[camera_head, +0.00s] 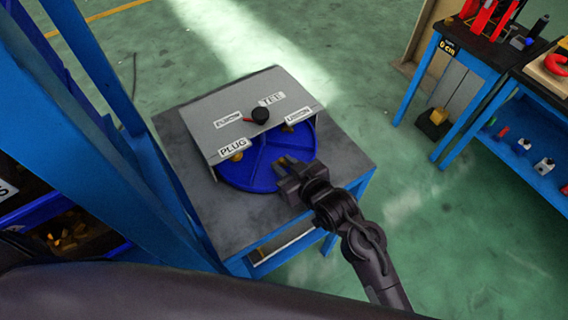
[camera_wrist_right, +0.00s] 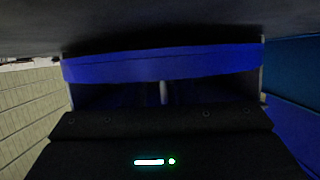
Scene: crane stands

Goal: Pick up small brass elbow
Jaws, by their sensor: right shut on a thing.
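A round blue turntable (camera_head: 255,172) with dividers sits on a grey-topped table, partly under a grey cover (camera_head: 215,104) labelled ELBOW, TEE, UNION and PLUG. Small brass pieces show beneath the PLUG label (camera_head: 237,156) and the UNION label (camera_head: 288,127). I cannot make out a brass elbow; the cover hides the far part of the turntable. My right gripper (camera_head: 287,172) is at the turntable's near right edge, shut on part of it. In the right wrist view the turntable's blue rim (camera_wrist_right: 160,64) spans the picture. My left gripper is not in view.
A blue frame (camera_head: 95,120) rises close on the left, with a bin of brass parts (camera_head: 80,236) below. Blue workbenches with tools (camera_head: 480,50) stand at right. Green floor between is mostly clear.

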